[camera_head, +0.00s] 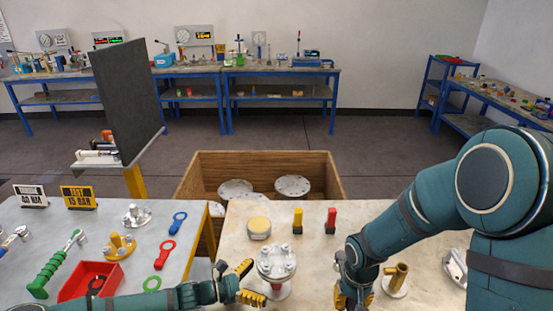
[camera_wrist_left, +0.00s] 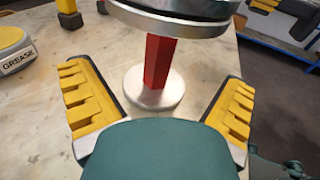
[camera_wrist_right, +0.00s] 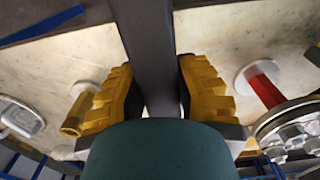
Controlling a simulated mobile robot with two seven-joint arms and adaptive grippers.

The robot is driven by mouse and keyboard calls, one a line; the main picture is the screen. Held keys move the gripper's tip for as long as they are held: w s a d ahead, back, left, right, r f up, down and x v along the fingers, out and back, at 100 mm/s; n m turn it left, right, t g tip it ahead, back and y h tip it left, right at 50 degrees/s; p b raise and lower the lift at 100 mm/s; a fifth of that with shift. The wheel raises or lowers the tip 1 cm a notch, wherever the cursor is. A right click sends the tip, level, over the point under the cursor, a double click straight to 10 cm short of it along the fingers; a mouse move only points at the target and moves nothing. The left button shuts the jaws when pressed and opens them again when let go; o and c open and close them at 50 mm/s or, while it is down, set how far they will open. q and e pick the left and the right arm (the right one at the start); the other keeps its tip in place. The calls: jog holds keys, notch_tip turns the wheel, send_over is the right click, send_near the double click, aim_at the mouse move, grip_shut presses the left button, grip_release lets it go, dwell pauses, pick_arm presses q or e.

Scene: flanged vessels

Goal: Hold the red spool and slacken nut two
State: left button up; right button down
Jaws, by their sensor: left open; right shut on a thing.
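The red spool stands upright on the right-hand table, with a round flange (camera_head: 277,262) carrying several nuts on top. Its red stem (camera_wrist_left: 160,60) and round grey foot (camera_wrist_left: 154,88) show in the left wrist view. I cannot tell which nut is number two. My left gripper (camera_head: 249,284) is open, its yellow fingers to either side of the stem and apart from it. My right gripper (camera_head: 347,297) is right of the spool, shut on a dark grey bar (camera_wrist_right: 150,50), which fills the gap between its fingers. The bar's far end is out of view.
A grease tin (camera_head: 259,228), a yellow-topped piece (camera_head: 298,221) and a red-topped piece (camera_head: 331,220) stand behind the spool. A brass fitting (camera_head: 397,278) is right of my right gripper. A wooden crate (camera_head: 262,163) is behind. The left table holds spanners, a red tray (camera_head: 78,286) and a green-handled tool (camera_head: 52,270).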

pick_arm(q)
jog(key=shift+x, duration=2.1)
jog(key=c, duration=1.6)
jog(key=shift+c, duration=0.2)
